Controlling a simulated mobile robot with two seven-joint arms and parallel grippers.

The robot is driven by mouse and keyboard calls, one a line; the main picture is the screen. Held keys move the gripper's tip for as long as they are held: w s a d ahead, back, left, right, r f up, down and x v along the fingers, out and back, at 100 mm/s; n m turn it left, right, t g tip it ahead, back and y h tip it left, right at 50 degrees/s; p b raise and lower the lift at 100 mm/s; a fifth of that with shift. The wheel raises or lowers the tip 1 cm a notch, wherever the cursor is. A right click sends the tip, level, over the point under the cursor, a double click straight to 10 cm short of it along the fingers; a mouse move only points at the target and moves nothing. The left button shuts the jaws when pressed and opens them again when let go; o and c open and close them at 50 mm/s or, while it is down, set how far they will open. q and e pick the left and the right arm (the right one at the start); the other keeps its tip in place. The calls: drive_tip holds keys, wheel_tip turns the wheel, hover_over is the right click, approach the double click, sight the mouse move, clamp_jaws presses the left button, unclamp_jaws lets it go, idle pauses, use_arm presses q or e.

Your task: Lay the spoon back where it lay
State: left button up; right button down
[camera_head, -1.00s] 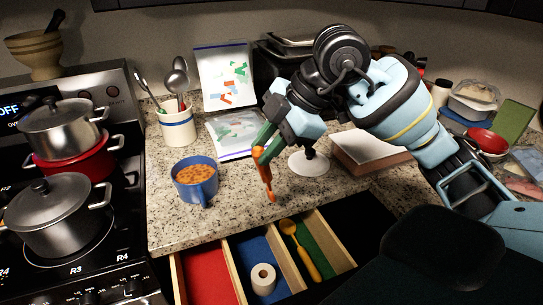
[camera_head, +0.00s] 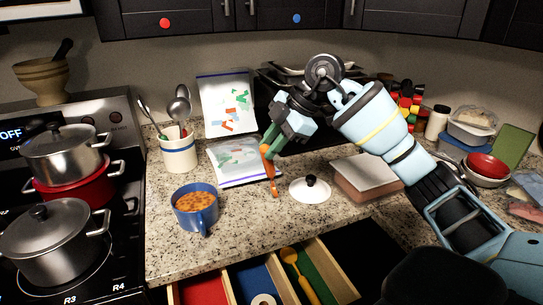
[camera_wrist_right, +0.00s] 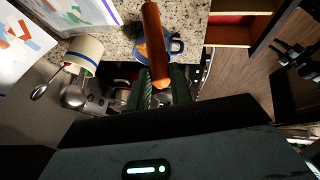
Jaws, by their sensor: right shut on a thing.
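My right gripper (camera_head: 266,151) has green fingers shut on a long orange-brown utensil (camera_head: 271,173), which appears to be the spoon; its bowl is not clear to see. It hangs nearly upright over the counter, between the blue mug and the white lid. In the right wrist view the utensil (camera_wrist_right: 154,40) sticks out from between the fingers (camera_wrist_right: 160,88). A yellow spoon (camera_head: 293,262) lies in the open drawer, across the divider and green compartment (camera_head: 318,266). My left gripper is not in view.
The drawer also has a red compartment (camera_head: 203,290) and a blue one with a white roll (camera_head: 263,299). A blue mug of soup (camera_head: 195,203), a white lid (camera_head: 312,192), a utensil crock (camera_head: 179,153) and a book-like block (camera_head: 364,180) stand on the counter. Pots (camera_head: 56,240) are on the stove.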

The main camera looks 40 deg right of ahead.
drive_tip(key=shift+w+d, duration=0.25)
drive_tip(key=shift+w, duration=0.05)
drive_tip(key=shift+f, duration=1.8)
drive_tip(key=c, duration=1.3)
unclamp_jaws()
drive_tip(key=shift+f, duration=0.15)
drive_tip(key=shift+o, duration=0.2)
drive_tip(key=v, duration=1.2)
drive_tip(key=shift+s+a, duration=0.1)
